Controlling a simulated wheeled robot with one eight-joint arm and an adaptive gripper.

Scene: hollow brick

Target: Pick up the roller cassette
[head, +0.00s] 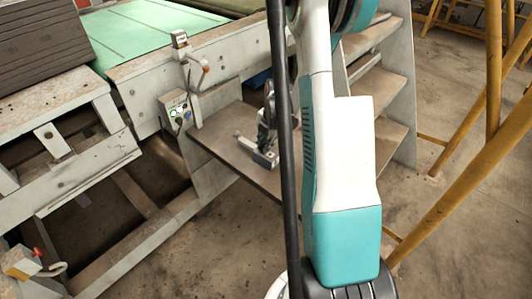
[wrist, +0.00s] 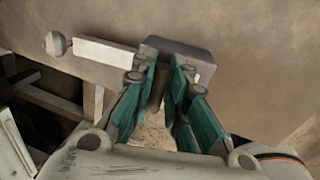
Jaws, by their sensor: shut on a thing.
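The roller cassette shows in the wrist view as a grey block (wrist: 182,50) with a pale bar running left to a rounded knob. In the head view the cassette (head: 250,146) is small, low over the brown step plate (head: 222,128). My gripper (wrist: 166,78), with teal fingers, is shut on the block end of the cassette. In the head view my gripper (head: 265,138) reaches down onto it from above. I cannot tell whether the cassette touches the plate. The black pole and my arm hide the area to its right.
A small control box (head: 176,110) with buttons and a lever stands left of the plate. A grey machine frame with a green top (head: 150,30) is behind. Brown steps (head: 375,90) rise at right, beside yellow rails (head: 470,165). The concrete floor in front is open.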

